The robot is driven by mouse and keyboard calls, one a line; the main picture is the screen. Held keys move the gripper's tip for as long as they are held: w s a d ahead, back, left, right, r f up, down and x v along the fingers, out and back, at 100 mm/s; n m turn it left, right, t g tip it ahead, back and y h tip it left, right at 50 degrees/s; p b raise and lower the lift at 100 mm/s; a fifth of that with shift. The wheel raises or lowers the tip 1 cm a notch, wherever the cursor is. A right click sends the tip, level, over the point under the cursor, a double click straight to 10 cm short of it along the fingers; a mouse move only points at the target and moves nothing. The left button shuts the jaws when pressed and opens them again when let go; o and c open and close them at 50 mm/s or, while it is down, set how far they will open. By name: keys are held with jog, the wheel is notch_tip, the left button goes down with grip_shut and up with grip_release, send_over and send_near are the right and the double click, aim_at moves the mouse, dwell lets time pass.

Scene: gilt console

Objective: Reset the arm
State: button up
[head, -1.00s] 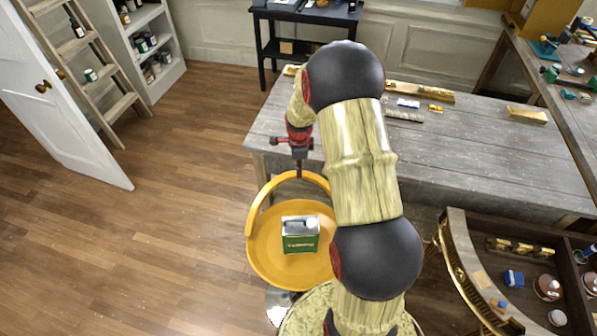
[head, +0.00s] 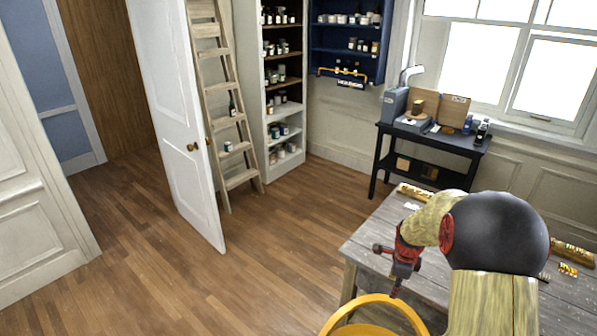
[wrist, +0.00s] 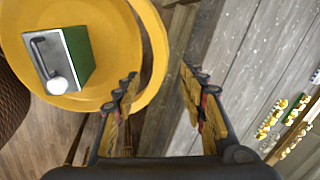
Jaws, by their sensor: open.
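My gripper (wrist: 158,82) is open and empty in the wrist view, its two fingers apart above the edge of the grey wooden table (wrist: 235,75). In the head view my gripper (head: 398,290) hangs at the left edge of the table, near the back of a yellow chair (head: 375,302).
A black side table (head: 425,150) with boxes stands by the window. A white door (head: 180,120), a wooden ladder (head: 222,100) and shelves (head: 283,110) stand at the back. Small gilt pieces (head: 568,269) lie on the grey table. The wooden floor at left is clear.

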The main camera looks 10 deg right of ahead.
jog(key=s+a+r+n+t+b, duration=0.1)
jog(key=s+a+r+n+b, duration=0.2)
jog(key=s+a+r+n, duration=0.2)
jog(key=s+a+r+n+t+b, duration=0.1)
jog(key=s+a+r+n+b, duration=0.2)
jog(key=s+a+n, duration=0.8)
jog(key=s+a+r+n+t+y+b, duration=0.1)
jog(key=s+a+r+n+b, duration=0.3)
jog(key=s+a+r+n, duration=0.3)
jog(key=s+a+n, duration=0.1)
jog(key=a+n, duration=0.1)
jog(key=a, duration=0.2)
jog(key=shift+a+r+t, duration=0.25)
jog(key=shift+t, duration=0.15)
